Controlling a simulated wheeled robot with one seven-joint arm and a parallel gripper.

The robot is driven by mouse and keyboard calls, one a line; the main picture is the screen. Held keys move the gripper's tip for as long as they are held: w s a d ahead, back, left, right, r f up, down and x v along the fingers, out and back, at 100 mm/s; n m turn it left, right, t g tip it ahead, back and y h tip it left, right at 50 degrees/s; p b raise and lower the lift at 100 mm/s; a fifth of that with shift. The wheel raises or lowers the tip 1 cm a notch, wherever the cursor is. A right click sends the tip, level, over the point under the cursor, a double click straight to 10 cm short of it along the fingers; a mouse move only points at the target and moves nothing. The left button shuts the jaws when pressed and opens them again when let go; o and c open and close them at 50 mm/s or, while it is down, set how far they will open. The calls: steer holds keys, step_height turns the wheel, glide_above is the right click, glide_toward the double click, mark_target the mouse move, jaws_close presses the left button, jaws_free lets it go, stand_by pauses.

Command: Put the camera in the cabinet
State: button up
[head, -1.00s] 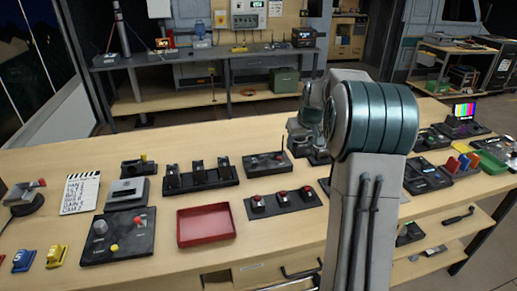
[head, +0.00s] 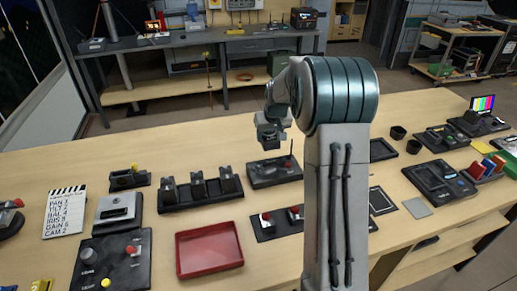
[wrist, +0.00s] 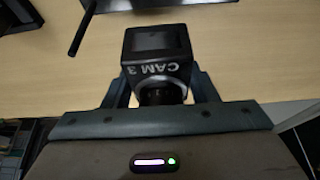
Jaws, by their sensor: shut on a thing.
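A small black camera marked CAM 3 (wrist: 157,50) is held between the fingers of my gripper (wrist: 157,88) in the wrist view. In the head view my gripper (head: 270,130) has the dark camera (head: 268,137) at its lower end, above the rear part of the desk, behind a black box with an antenna (head: 275,170). The camera looks clear of the desk. My arm hides part of the desk's right half. I cannot tell for sure which furniture is the cabinet.
The wooden desk (head: 40,165) holds a red tray (head: 209,250), a clapperboard (head: 65,213), a row of black holders (head: 200,188) and control panels (head: 440,180). Dark cups (head: 398,132) stand at the right. A grey bench (head: 120,62) stands across the floor. The desk's back strip is largely bare.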

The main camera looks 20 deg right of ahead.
steer(key=a+f, duration=0.1)
steer(key=a, duration=0.1)
steer(key=w+a+f, duration=0.1)
steer(key=shift+a+f+p, duration=0.15)
steer(key=shift+a+p, duration=0.15)
steer(key=shift+a, duration=0.1)
steer(key=shift+f+p, duration=0.35)
steer(key=shift+f, duration=1.6)
steer(key=shift+f, duration=0.15)
steer(key=o, duration=1.3)
steer(key=shift+o, duration=0.2)
